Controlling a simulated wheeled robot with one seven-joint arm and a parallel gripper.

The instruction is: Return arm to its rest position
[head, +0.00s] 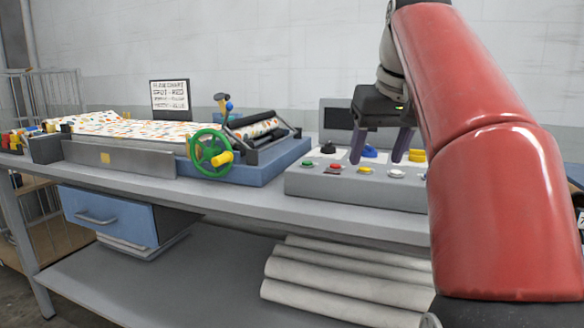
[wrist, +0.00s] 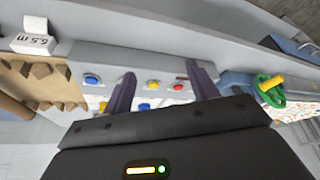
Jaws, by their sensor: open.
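My gripper (head: 380,155) is open and empty, with its two dark fingers apart and pointing down above the grey control box (head: 350,188). In the wrist view my gripper (wrist: 160,76) has the control box (wrist: 120,57) beyond its fingers. Red, yellow and blue buttons show there, between and beside the fingers. In the head view, a green button (head: 307,164), a red button (head: 335,168) and a white button (head: 396,174) show along the front of the box. My red arm hides the box's right end.
The calender press (head: 240,170) with a green handwheel (head: 209,150) and patterned cloth (head: 140,129) stands on the bench to the left. A sign (head: 170,98) is behind it. Rolls (head: 330,288) lie on the lower shelf. A blue drawer (head: 108,218) hangs below the bench.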

